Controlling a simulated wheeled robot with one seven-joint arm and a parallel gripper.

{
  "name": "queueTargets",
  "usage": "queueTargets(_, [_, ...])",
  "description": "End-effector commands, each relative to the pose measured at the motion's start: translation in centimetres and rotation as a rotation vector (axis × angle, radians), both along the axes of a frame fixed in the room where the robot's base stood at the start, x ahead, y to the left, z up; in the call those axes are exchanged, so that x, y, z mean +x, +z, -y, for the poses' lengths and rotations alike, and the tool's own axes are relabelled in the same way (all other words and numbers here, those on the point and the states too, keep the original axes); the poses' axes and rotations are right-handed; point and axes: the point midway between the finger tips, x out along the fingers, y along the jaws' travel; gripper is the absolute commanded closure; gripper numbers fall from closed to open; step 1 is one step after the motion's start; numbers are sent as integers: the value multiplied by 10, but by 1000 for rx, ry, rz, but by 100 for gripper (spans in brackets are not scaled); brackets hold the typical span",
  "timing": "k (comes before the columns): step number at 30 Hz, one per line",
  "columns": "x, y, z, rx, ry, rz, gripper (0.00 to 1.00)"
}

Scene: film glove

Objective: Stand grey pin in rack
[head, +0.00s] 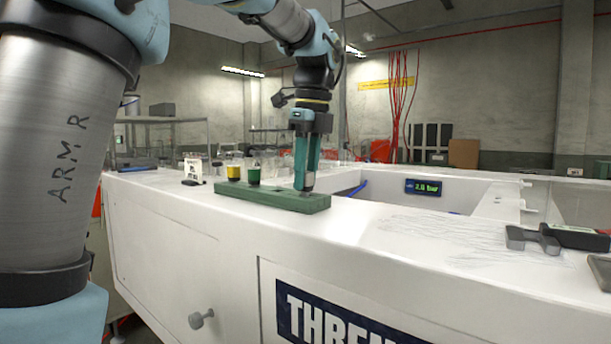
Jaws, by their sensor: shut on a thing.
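The rack is a long green block (278,199) on the white worktop. The pin is upright and mostly hidden by the fingers. Its lower end is at the rack's top, but I cannot tell whether it sits in a hole.
A small white card stand (193,169) is left of the rack. Behind the rack is a recess in the worktop with a pressure display (423,187). Dark grey tools (548,238) lie at the right.

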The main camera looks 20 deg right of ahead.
Motion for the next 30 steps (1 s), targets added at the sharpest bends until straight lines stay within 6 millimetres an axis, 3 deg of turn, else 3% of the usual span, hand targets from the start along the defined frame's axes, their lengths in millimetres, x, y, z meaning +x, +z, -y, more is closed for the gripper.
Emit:
queueTargets(11, [0,-5,0,-1,1,1,100])
queueTargets(12, [0,-6,0,-1,1,1,68])
queueTargets(19, [0,-5,0,-1,0,0,42])
queueTargets(30, [0,1,1,-2,1,2,39])
